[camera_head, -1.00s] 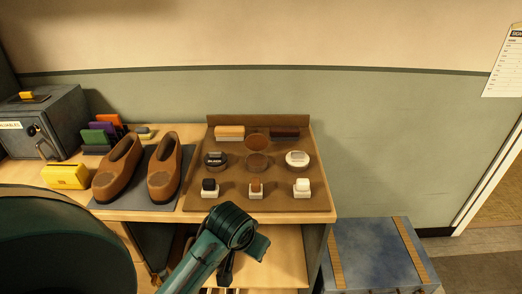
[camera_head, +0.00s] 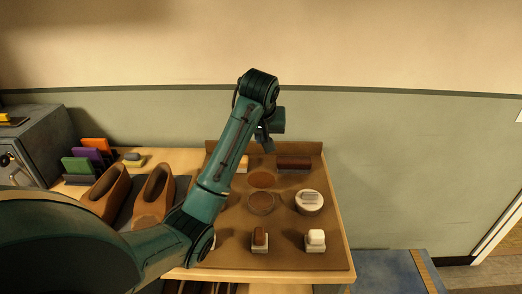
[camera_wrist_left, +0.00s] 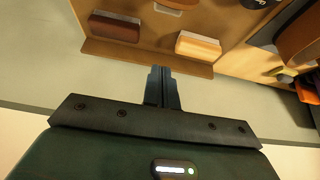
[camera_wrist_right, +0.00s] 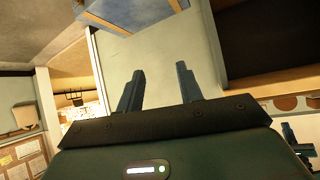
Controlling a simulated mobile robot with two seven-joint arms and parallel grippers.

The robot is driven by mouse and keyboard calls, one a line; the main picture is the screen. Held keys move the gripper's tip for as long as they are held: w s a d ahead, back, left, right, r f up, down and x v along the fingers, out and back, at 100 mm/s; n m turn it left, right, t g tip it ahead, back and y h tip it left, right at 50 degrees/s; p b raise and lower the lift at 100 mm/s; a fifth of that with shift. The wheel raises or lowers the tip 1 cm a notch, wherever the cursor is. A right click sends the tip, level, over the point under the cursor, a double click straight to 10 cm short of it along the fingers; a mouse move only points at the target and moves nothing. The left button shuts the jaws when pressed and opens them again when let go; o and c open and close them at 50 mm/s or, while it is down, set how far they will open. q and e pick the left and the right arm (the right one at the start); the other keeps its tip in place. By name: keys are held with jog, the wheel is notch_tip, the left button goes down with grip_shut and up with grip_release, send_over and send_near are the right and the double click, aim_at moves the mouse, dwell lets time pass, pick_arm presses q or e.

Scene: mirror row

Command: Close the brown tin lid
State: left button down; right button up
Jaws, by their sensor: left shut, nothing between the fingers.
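The brown tin (camera_head: 262,204) sits in the middle of the brown tray. Its round brown lid (camera_head: 261,179) is open, raised at the tin's back edge. My left gripper (camera_head: 267,144) is above the tray's back edge, behind the lid and apart from it. In the left wrist view the left fingers (camera_wrist_left: 162,74) are together and empty, pointing toward the tray's back board. The brown tin is not clearly seen there. My right gripper (camera_wrist_right: 158,80) shows only in its own wrist view, open and empty, away from the tray.
On the tray (camera_head: 325,240) are a white-topped tin (camera_head: 309,202), a dark brush (camera_head: 294,164), a pale brush (camera_wrist_left: 198,46) and small daubers (camera_head: 260,240). Brown shoes (camera_head: 106,194) stand left. My left arm covers the tray's left part. The wall is close behind.

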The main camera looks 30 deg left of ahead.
aim_at(261, 176)
pick_arm(q)
notch_tip(261, 176, down, 9)
jog(key=shift+w+a+f+p, duration=0.1)
jog(key=shift+w+p, duration=0.05)
jog(key=shift+p, duration=0.85)
pick_arm(e)
jog(key=shift+s+d, duration=0.35)
jog(key=shift+s, duration=0.15)
pick_arm(q)
jog(key=shift+w, duration=0.1)
pick_arm(e)
jog(key=shift+f, duration=0.1)
